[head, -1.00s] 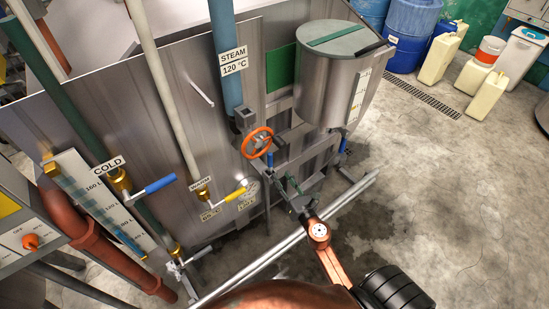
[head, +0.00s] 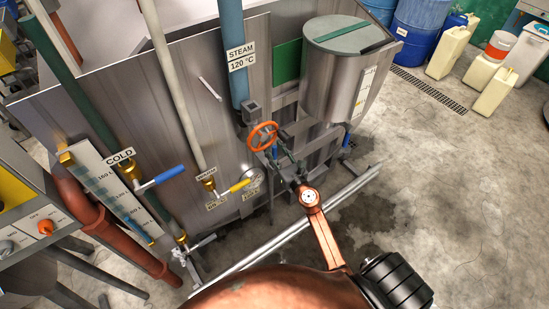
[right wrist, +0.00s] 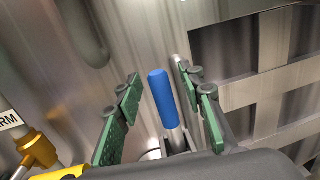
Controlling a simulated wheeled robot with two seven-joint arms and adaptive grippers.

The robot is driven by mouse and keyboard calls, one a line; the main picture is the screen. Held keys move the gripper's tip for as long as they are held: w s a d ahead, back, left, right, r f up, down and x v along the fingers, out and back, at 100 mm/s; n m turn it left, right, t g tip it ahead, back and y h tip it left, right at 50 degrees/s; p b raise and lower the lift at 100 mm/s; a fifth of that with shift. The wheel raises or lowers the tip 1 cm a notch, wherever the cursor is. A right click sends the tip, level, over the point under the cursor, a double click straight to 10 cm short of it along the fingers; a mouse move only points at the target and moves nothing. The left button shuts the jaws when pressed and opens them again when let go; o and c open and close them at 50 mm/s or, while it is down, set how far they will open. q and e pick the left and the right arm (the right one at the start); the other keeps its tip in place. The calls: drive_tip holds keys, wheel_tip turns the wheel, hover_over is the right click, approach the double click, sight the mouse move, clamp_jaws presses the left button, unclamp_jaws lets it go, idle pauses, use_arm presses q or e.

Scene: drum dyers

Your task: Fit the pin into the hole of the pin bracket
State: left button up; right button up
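My right gripper (head: 286,155) is in front of the steel tank, just below and right of the orange handwheel. In the right wrist view its green-padded fingers (right wrist: 163,108) are spread apart. A blue rounded grip (right wrist: 163,92) on a metal shaft stands between them, with gaps on both sides. A small blue piece (head: 275,150) also shows beside the fingers in the head view. I cannot tell whether this blue-gripped piece is the pin. I cannot make out the pin bracket or its hole. My left gripper is not in view.
The orange handwheel (head: 263,136) is close to my right gripper. A steel drum (head: 335,85) hangs on the tank wall to its right. Blue (head: 160,176) and yellow (head: 237,187) valve levers stick out at left. A pale rail (head: 285,235) crosses low in front.

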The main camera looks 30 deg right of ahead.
drive_tip(key=shift+s, duration=0.1)
drive_tip(key=shift+c, duration=0.3)
clamp_jaws()
idle(0.4)
